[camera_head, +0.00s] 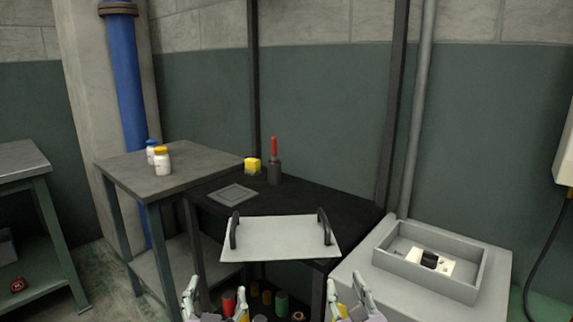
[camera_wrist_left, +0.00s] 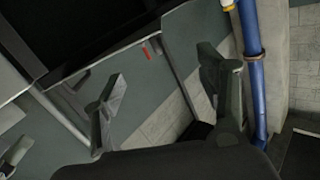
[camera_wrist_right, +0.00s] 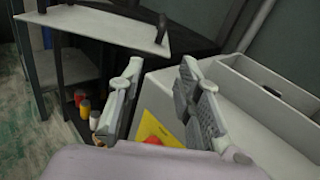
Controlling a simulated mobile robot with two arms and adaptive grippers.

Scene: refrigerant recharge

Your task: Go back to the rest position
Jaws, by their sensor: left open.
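My left gripper (camera_head: 216,298) is open and empty at the bottom of the head view. In the left wrist view its fingers (camera_wrist_left: 165,85) are wide apart with nothing between them. My right gripper (camera_head: 349,292) is open and empty, to the right of the left one. In the right wrist view its fingers (camera_wrist_right: 158,80) stand apart. Both grippers are in front of and apart from a pale panel (camera_head: 280,240) with two dark handles, which lies at the front of the black table (camera_head: 300,199). My arms are mostly out of view.
A red-topped tool (camera_head: 274,160) and a yellow block (camera_head: 252,165) stand at the back of the black table. White bottles stand on the grey table (camera_head: 200,158) at left. A grey tray (camera_head: 480,275) holding a small device is at right. Several coloured containers (camera_head: 281,303) sit below the panel.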

